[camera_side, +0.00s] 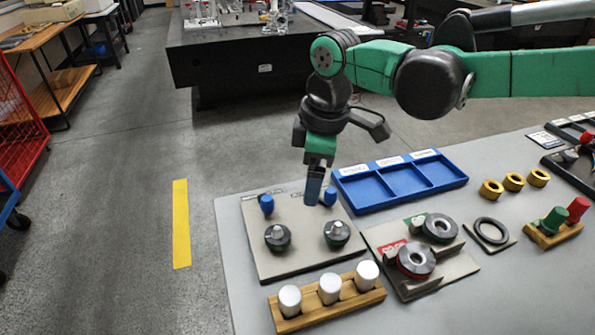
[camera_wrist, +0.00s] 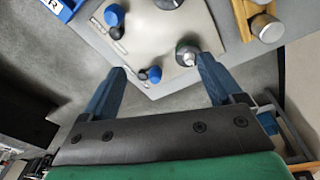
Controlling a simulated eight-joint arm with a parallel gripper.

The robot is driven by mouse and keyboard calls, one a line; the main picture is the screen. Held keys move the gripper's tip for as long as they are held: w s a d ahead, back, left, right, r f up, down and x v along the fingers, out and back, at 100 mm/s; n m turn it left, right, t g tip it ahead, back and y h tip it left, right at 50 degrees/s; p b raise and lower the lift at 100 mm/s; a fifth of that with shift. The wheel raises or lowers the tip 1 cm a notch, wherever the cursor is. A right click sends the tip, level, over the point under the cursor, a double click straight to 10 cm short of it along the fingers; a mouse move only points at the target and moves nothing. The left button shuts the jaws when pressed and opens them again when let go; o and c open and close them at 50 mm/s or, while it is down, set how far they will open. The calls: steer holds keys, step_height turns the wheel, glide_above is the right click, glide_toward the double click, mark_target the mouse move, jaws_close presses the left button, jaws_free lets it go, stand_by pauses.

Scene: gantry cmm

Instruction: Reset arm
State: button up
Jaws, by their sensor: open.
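My gripper (camera_side: 313,190) points down above the back part of a light fixture plate (camera_side: 290,240), near the right blue knob (camera_side: 330,196). In the wrist view, my gripper (camera_wrist: 162,62) has its two blue fingers spread wide, with nothing held between them. The plate also carries a left blue knob (camera_side: 266,204) and two dark round knobs with silvery tops, one on the left (camera_side: 278,237) and one on the right (camera_side: 337,234). In the side view the fingers partly overlap the plate's back edge, and their exact height above it is hard to tell.
A blue three-compartment tray (camera_side: 400,187), seemingly empty, lies behind the plate. A wooden block (camera_side: 330,312) holds three silver cylinders in front. Rightward are a plate with two dark rings (camera_side: 450,272), a black ring (camera_side: 491,231), three brass rings (camera_side: 514,182) and a wooden rack (camera_side: 553,236).

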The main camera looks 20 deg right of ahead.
steer(key=s+d+m+t, duration=0.2)
steer(key=s+d+m, duration=0.1)
steer(key=d, duration=0.3)
steer(key=s+d+r+m+t, duration=0.1)
steer(key=s+d+m+t, duration=0.1)
steer(key=d+m, duration=0.3)
steer(key=s+d+r+m+t, duration=0.1)
steer(key=s+d+m+t, duration=0.1)
steer(key=s+d+m, duration=0.3)
steer(key=d, duration=0.3)
steer(key=shift+d+h, duration=0.3)
steer(key=shift+d, duration=0.05)
stand_by(0.7)
